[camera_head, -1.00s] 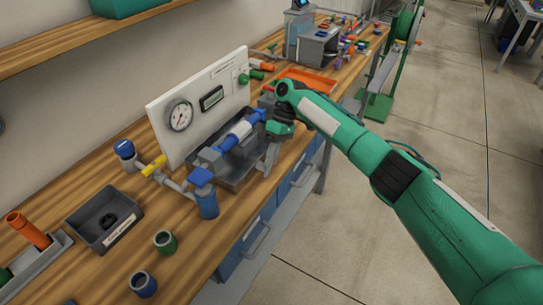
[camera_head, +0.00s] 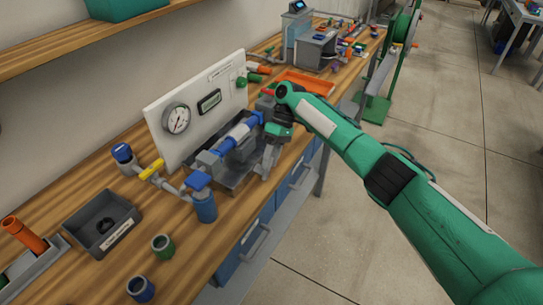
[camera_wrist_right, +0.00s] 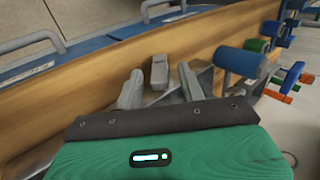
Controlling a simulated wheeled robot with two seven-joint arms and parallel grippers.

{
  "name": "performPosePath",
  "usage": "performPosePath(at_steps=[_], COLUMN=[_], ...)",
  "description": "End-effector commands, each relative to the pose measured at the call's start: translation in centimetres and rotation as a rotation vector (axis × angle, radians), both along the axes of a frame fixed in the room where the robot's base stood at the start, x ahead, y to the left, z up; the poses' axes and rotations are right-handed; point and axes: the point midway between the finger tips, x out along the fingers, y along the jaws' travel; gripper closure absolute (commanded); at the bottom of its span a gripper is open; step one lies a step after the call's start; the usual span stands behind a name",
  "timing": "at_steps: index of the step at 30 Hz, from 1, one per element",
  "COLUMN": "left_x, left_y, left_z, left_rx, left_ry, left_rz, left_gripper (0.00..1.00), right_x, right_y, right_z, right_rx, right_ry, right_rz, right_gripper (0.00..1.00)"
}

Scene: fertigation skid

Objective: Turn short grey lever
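The short grey lever (camera_wrist_right: 159,72) shows in the right wrist view as a small grey block-like handle standing above the wooden bench. My right gripper (camera_wrist_right: 160,86) has its two grey fingers apart, one on each side of the lever. The lever is between them near the fingertips, with gaps visible on both sides. In the head view my right gripper (camera_head: 268,158) hangs at the front right end of the pipe assembly (camera_head: 238,134). The lever cannot be made out there behind the gripper. My left gripper is not in view.
A white panel (camera_head: 210,85) with a gauge (camera_head: 177,118) stands behind the pipes, above a dark tray (camera_head: 232,178). An orange tray (camera_head: 306,82) lies beyond.

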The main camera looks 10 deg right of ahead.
Motion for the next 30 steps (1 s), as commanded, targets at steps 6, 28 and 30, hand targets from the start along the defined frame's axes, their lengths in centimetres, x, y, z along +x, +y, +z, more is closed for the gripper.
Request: performPosePath(at_steps=[6,28,30], left_x=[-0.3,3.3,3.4], left_y=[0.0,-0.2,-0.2], left_z=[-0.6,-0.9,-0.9], left_rx=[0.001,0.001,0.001], left_ry=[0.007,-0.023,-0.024], left_rz=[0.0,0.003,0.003], left_gripper=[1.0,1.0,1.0], right_x=[0.9,6.1,6.3], right_y=[-0.6,-4.2,-4.3], right_z=[1.3,10.2,10.6], right_rx=[0.001,-0.001,-0.001], right_ry=[-0.002,0.002,0.002], right_rz=[-0.002,-0.001,0.0], right_gripper=[0.6,0.6,0.6])
